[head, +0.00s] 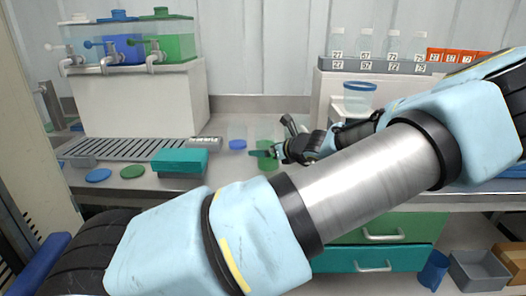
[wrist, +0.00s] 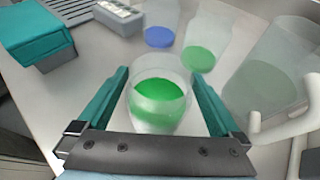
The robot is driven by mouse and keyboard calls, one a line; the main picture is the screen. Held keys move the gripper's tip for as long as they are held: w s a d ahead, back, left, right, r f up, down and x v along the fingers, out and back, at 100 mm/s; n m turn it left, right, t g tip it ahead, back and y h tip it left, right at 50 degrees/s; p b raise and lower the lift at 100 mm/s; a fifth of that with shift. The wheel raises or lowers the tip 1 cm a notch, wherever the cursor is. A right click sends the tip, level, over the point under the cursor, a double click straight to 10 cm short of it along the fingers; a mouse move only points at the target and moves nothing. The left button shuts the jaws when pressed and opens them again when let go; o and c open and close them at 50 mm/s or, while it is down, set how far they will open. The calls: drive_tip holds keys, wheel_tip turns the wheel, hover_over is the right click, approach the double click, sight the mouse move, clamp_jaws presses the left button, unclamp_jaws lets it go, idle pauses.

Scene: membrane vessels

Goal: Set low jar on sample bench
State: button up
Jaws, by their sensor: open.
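A short clear jar with green contents (wrist: 160,105) stands upright between the two teal fingers of my gripper (wrist: 160,76) in the wrist view. The fingers are spread on either side of it, and I see small gaps, so it is not clamped. In the head view my gripper (head: 263,153) is low over the grey bench (head: 225,178), at the green jar (head: 267,163), which is partly hidden by it. Another clear jar with a blue rim (head: 360,96) stands on the raised right-hand unit. I cannot tell which bench surface is the sample bench.
Behind the jar stand clear vessels with a blue base (wrist: 160,37) and a green base (wrist: 200,57). A large clear vessel (wrist: 265,85) is close on the right. A teal box (head: 180,161), blue lid (head: 99,175) and green lid (head: 132,171) lie left.

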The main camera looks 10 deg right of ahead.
drive_tip(key=v, duration=0.9)
drive_tip(key=shift+s+d+b, duration=0.2)
drive_tip(key=shift+s+b, duration=0.2)
